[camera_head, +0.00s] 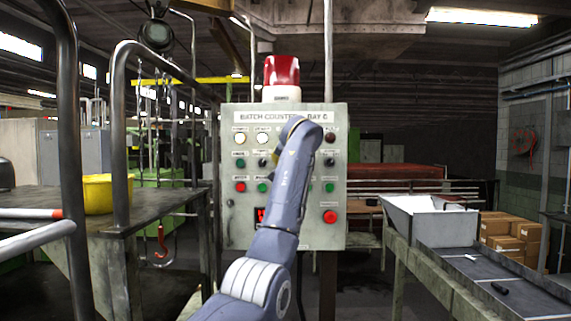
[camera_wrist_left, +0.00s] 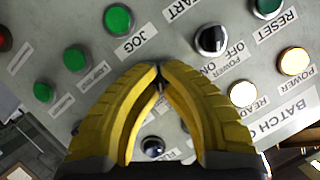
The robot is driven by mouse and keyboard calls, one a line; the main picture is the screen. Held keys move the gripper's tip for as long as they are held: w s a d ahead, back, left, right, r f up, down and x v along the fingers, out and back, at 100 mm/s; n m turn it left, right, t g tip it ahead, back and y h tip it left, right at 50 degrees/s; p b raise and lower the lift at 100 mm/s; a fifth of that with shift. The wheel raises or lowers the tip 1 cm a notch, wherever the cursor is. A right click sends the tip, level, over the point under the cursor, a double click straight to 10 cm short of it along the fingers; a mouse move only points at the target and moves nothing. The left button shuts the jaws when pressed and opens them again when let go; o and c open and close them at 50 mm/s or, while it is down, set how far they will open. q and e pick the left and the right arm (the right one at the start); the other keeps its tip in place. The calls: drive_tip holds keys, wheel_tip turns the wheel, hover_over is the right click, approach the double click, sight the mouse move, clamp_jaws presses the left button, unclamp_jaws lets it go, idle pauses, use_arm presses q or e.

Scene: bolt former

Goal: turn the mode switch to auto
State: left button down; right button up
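The grey control panel (camera_head: 236,215) stands upright at the centre of the head view. My left arm reaches up to it and hides its middle column. In the left wrist view, which is turned round, my yellow left gripper (camera_wrist_left: 160,70) is at the panel face. Its fingertips nearly meet on a small dark part, apparently the mode switch (camera_wrist_left: 161,84), mostly hidden by the fingers. Its label and setting cannot be read. The black power switch (camera_wrist_left: 211,40), marked OFF and ON, sits beside the fingertips. My right gripper is not in view.
Close around the fingers are a green jog button (camera_wrist_left: 118,18), a white ready lamp (camera_wrist_left: 243,93) and a dark round part (camera_wrist_left: 152,147). A red stop button (camera_head: 330,216) is low on the panel. Metal rails (camera_head: 118,130) stand left; a conveyor (camera_head: 470,265) runs right.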

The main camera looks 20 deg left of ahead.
use_arm(q)
drive_tip(key=shift+f, duration=0.25)
drive_tip(key=c, duration=1.5)
unclamp_jaws()
drive_tip(key=shift+r, duration=0.1)
drive_tip(key=shift+c, duration=0.2)
drive_tip(key=shift+r, duration=0.1)
drive_tip(key=v, duration=1.2)
